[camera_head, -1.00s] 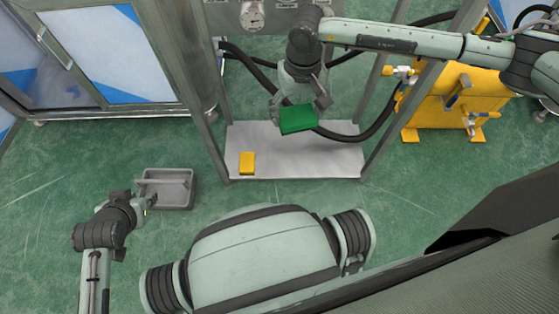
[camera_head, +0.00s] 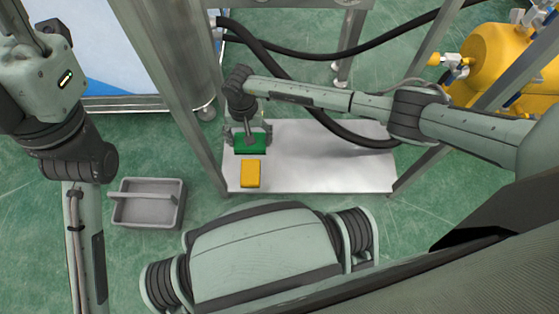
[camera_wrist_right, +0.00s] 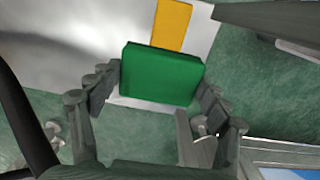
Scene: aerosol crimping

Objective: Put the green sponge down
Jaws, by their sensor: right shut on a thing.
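The green sponge (camera_head: 250,143) is held in my right gripper (camera_head: 249,138) over the left part of the white shelf, just behind the yellow sponge. In the right wrist view the green sponge (camera_wrist_right: 162,74) sits between the two fingers (camera_wrist_right: 160,88), which press on its sides. I cannot tell whether its underside touches the shelf. The yellow sponge (camera_head: 250,173) lies on the shelf near its front left edge; it also shows in the right wrist view (camera_wrist_right: 171,25). My left arm is raised at the far left, its fingers mostly cut off by the frame.
The white shelf (camera_head: 320,170) is bare to the right of the sponges. Metal frame posts (camera_head: 175,90) stand at its sides, and a black hose (camera_head: 300,105) runs behind and across it. A grey caddy (camera_head: 150,218) stands on the green floor at left. Yellow tank (camera_head: 500,70) at right.

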